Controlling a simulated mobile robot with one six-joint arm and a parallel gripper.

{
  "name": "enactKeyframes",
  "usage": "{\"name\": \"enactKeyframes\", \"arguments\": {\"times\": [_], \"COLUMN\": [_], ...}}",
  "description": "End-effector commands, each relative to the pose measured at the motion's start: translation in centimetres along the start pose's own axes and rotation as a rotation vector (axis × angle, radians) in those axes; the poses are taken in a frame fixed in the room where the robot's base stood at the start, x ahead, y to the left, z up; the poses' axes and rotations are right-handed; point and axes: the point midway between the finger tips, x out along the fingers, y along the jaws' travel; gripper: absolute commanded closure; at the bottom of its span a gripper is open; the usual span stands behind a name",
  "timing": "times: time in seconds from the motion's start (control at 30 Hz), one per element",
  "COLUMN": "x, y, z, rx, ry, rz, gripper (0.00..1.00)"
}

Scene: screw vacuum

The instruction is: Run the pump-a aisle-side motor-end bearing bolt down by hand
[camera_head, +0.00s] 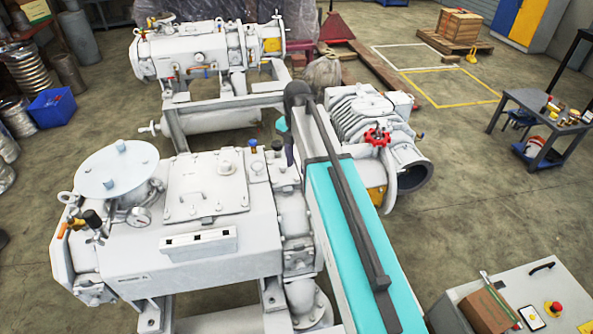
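A large white screw vacuum pump (128,248) fills the near left, with a round flange and a gauge on top. Its right end (292,225) has bolted housings beside my teal and grey arm, which crosses from the bottom right. The far end of my arm bends down over this pump end. A dark part there (289,152) seems to be my gripper, but its fingers cannot be made out. A second white pump (195,52) stands behind. No label shows which is pump-a. I cannot make out the bearing bolt; my arm hides part of the area.
A finned grey machine (366,118) with a red handwheel (377,137) stands just right of my arm. A control box (545,300) with a cardboard box (487,311) is at the lower right. A dark side table (543,122) holds small parts. The floor between is clear.

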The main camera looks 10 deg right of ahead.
Motion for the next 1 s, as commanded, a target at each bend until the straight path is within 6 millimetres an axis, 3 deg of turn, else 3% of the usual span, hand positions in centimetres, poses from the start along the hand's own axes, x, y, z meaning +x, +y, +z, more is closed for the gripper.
{"name": "enactKeyframes", "arguments": {"times": [0.4, 0.87, 1.0], "x": [3.6, 4.3, 4.3], "y": [0.0, 0.1, 0.1], "z": [-0.1, -0.1, -0.1], "rx": [-0.001, -0.002, -0.002], "ry": [0.001, 0.0, 0.0], "rz": [-0.001, 0.0, 0.0], "gripper": [0.65, 0.65, 0.83]}}
